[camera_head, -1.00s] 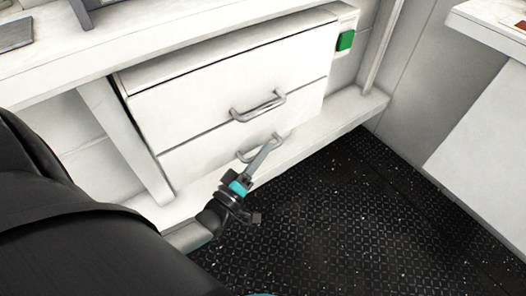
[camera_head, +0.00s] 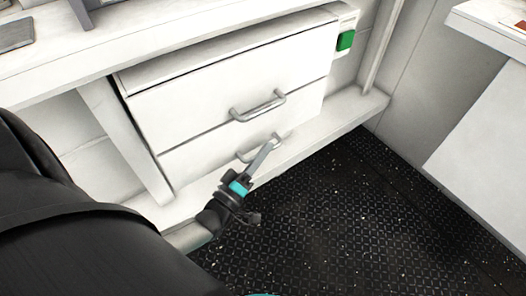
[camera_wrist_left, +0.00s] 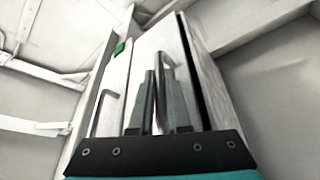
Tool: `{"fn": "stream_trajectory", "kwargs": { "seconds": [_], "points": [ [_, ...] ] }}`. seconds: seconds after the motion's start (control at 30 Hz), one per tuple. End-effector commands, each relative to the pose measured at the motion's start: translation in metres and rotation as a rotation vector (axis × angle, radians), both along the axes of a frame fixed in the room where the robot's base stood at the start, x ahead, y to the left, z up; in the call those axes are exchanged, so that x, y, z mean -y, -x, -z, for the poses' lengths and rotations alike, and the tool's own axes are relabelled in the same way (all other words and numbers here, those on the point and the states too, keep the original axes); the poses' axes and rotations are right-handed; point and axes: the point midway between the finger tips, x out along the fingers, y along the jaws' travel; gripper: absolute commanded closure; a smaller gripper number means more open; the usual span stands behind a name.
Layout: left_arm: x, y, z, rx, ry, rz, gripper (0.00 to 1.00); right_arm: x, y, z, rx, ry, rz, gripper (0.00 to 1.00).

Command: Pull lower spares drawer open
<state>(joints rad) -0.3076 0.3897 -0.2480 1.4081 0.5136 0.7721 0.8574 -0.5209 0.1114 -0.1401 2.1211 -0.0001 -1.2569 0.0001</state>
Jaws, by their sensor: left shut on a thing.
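The lower drawer (camera_head: 200,152) is a white front under the upper drawer in the white cabinet. It looks closed, or nearly so, in the head view. Its grey bar handle (camera_head: 243,156) is partly covered by my left gripper (camera_head: 272,143), which reaches up to it from below. In the left wrist view, the two fingers of my left gripper (camera_wrist_left: 158,92) are at the lower drawer's handle (camera_wrist_left: 164,65), shut on it. The lower drawer front (camera_wrist_left: 150,42) also shows there, with a dark gap along its right side. My right gripper is not in view.
The upper drawer (camera_head: 230,88) is shut, with its own bar handle (camera_head: 258,105). A green block (camera_head: 345,41) is at the cabinet's upper right. A white ledge (camera_head: 345,112) runs under the cabinet. Dark tread-plate floor (camera_head: 340,220) in front is clear. A white counter (camera_head: 490,120) stands right.

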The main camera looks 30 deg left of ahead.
Motion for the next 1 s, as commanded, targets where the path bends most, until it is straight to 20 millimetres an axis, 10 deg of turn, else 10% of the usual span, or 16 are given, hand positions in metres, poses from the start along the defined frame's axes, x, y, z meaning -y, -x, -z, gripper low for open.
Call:
{"fn": "stream_trajectory", "kwargs": {
  "seconds": [0.47,1.0],
  "points": [
    [0.015,0.007,0.0,-0.004,0.003,0.001,1.0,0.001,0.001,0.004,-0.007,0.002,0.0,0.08],
    [0.134,0.056,0.0,-0.005,0.003,0.003,1.0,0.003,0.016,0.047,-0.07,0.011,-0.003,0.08]
  ]
}}
